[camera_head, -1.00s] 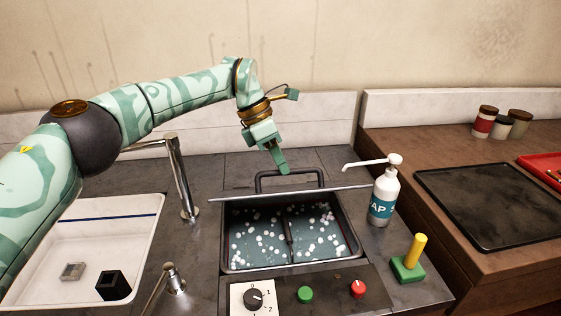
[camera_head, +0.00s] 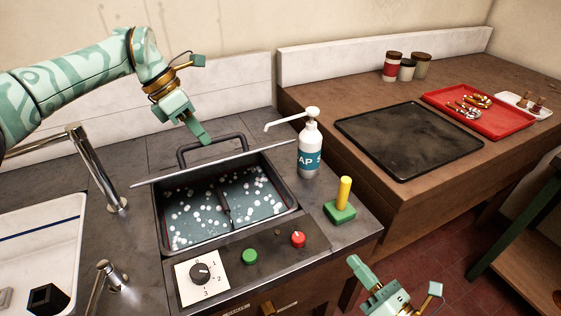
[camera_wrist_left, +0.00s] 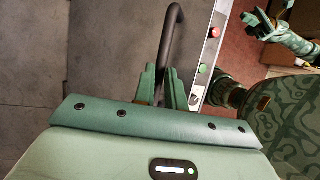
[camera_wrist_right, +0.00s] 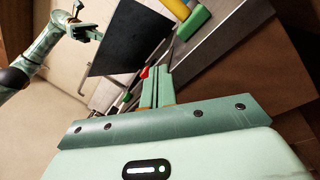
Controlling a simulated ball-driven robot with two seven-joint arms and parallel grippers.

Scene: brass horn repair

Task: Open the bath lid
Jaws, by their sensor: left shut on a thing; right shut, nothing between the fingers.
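The bath (camera_head: 165,246) is a dark sunken basin with teal liquid and white bubbles. Its lid (camera_head: 150,181) is raised at the back rim, seen almost edge-on, so the bath stands uncovered. The lid's black bar handle (camera_head: 183,158) points to the back. My left gripper (camera_head: 204,138) is shut on this handle, which also shows between the fingers in the left wrist view (camera_wrist_left: 173,35). My right gripper (camera_head: 357,265) is shut and empty, low in front of the counter; its closed fingers show in the right wrist view (camera_wrist_right: 156,84).
A soap bottle (camera_head: 309,150) and a green block with a yellow peg (camera_head: 341,212) stand right of the bath. A panel in front has a dial (camera_head: 201,273), a green button (camera_head: 250,256) and a red one (camera_head: 298,239). A faucet (camera_head: 92,165) stands left.

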